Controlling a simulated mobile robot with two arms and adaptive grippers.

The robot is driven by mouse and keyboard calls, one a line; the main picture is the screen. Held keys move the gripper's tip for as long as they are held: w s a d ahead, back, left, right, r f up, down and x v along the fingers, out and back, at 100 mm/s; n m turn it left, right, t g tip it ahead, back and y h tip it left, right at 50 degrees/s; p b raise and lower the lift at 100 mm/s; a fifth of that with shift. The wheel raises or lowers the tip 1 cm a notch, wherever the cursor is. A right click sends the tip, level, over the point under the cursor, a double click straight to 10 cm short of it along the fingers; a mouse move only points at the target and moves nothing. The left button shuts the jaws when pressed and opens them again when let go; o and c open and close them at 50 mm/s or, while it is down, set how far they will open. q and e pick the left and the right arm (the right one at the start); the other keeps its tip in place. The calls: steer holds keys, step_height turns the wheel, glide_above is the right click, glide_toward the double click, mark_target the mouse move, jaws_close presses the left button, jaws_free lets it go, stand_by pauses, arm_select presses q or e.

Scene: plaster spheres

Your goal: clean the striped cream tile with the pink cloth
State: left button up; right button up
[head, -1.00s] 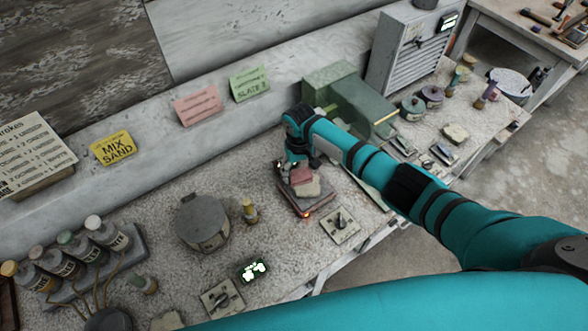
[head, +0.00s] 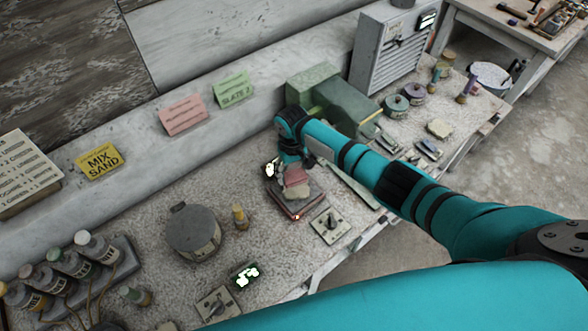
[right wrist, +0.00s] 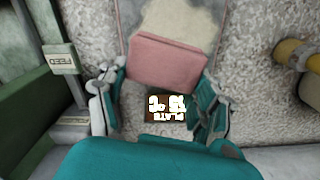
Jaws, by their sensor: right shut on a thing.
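My right gripper (right wrist: 165,98) is shut on the pink cloth (right wrist: 168,60), a folded pad with its near end between the fingers. In the head view the cloth (head: 296,177) shows just below my right wrist. A cream piece with an uneven outline (right wrist: 180,20) lies at the cloth's far edge; it also shows in the head view (head: 297,193). No stripes can be made out on it, and the cloth hides part of it. Both are over a flat dark reddish plate (head: 298,209) on the bench. My left gripper is not in view.
A green machine (head: 345,108) stands close behind my right arm. A lit display (head: 271,168) is beside the gripper. A small yellow-topped bottle (head: 240,216), a round grey tin (head: 193,232) and a switch plate (head: 330,226) are nearby. Speckled bench surface between them is clear.

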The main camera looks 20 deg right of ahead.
steer(key=shift+a+r, duration=0.5)
steer(key=shift+a, duration=0.2)
steer(key=shift+r, duration=1.25)
steer(key=shift+r, duration=0.1)
steer(key=shift+r, duration=1.9)
